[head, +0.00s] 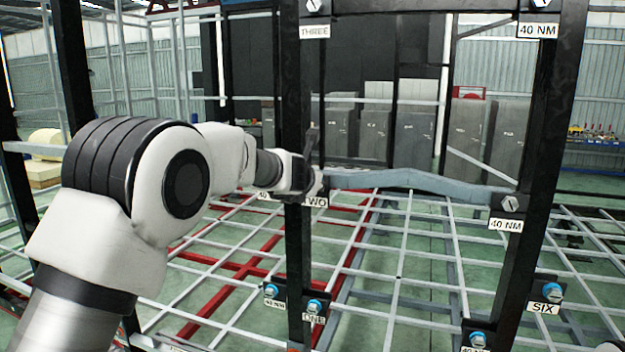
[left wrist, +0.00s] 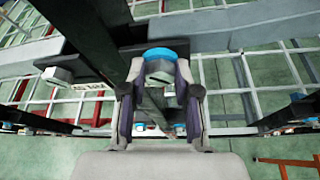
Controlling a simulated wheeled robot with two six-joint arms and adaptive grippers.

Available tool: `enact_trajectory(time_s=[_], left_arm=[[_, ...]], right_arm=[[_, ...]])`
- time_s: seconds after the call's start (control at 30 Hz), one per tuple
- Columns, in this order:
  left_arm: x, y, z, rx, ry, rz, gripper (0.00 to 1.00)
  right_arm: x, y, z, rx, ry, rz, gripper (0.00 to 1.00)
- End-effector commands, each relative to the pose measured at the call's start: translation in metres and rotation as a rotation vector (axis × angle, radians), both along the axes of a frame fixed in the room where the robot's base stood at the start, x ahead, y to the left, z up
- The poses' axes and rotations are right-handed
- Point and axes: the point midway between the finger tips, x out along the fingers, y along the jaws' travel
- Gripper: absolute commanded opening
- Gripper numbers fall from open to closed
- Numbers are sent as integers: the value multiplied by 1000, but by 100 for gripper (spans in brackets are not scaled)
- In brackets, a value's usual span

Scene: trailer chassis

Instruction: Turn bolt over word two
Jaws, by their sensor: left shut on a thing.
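The label TWO (head: 315,202) is on the black upright in the middle of the head view. My left gripper (head: 314,180) is at the upright just above this label and hides the bolt there in that view. In the left wrist view, the fingers of my left gripper (left wrist: 160,95) are closed around the sides of the bolt (left wrist: 159,70), which has a blue ring (left wrist: 160,53) behind its grey head. My right gripper is in neither view.
A grey bar (head: 420,182) runs right from the upright to a plain bolt (head: 510,204) at another post. Bolts with blue rings sit lower, over ONE (head: 314,306) and SIX (head: 550,290). A plain bolt (head: 313,5) is over THREE. A lattice frame spreads behind.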

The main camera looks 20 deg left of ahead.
Motion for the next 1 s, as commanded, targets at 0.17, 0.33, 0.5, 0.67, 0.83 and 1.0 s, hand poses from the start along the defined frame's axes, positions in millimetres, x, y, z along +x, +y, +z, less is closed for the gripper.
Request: enact_trajectory(time_s=[0.17,0.33,0.5,0.67,0.83,1.0], left_arm=[[0,1,5,-39,-6,0,0],[0,1,4,-50,-5,1,0],[0,1,4,-50,-5,1,0],[0,1,3,-49,-4,1,52],[0,1,2,-49,0,0,56],[0,0,1,-48,1,0,56]], right_arm=[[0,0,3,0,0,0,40],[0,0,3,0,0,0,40],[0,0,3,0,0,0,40],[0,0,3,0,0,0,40],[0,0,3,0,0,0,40],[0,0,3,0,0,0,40]])
